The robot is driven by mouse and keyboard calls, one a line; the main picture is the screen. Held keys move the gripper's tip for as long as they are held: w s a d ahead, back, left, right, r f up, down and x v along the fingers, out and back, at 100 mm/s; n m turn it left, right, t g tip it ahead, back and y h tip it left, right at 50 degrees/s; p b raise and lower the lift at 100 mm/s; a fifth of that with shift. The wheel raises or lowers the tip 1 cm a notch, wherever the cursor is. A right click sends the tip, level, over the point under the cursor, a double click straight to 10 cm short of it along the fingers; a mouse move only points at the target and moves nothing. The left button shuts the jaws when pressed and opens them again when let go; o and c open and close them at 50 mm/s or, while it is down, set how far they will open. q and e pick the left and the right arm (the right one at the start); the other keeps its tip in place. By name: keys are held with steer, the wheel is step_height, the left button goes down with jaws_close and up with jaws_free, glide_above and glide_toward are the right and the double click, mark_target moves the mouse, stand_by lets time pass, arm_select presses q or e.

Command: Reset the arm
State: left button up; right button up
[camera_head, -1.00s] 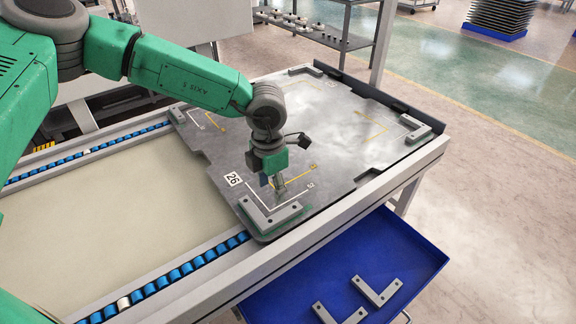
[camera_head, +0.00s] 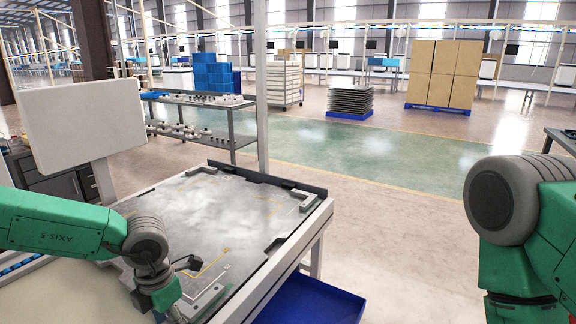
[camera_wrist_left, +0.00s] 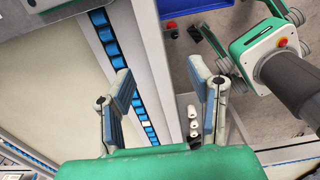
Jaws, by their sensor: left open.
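My left arm (camera_head: 60,228) comes in from the left in the head view, green with a grey wrist joint. Its gripper end hangs beside the dark plate's front corner, and the fingers are not clear there. In the left wrist view my left gripper (camera_wrist_left: 161,78) is open, with nothing between its fingers. Blue conveyor rollers (camera_wrist_left: 110,45) and a grey rail (camera_wrist_left: 150,60) show below it. Part of my right arm (camera_head: 508,200), green with a large grey joint, is at the right edge of the head view; its gripper is not in view.
The dark plate (camera_head: 215,215) lies on the table with grey L-shaped brackets (camera_head: 205,302) at its corners. A blue tray (camera_head: 318,300) sits low at the table's right. Shelves (camera_head: 195,102) stand behind. The floor (camera_head: 390,195) between table and right arm is clear.

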arm_select(q)
steer(key=s+f+m+t+y, duration=0.2)
steer(key=s+f+m+t, duration=0.1)
steer(key=s+f+m, duration=0.85)
steer(key=s+a+f+m+g+h, duration=0.1)
steer(key=s+a+m, duration=0.1)
steer(key=s+m, duration=0.6)
steer(key=s+a+f+m+g+h, duration=0.1)
steer(key=s+a+f+m, duration=0.1)
steer(key=s+m, duration=0.7)
steer(key=shift+m, duration=1.05)
steer(key=shift+w, duration=0.1)
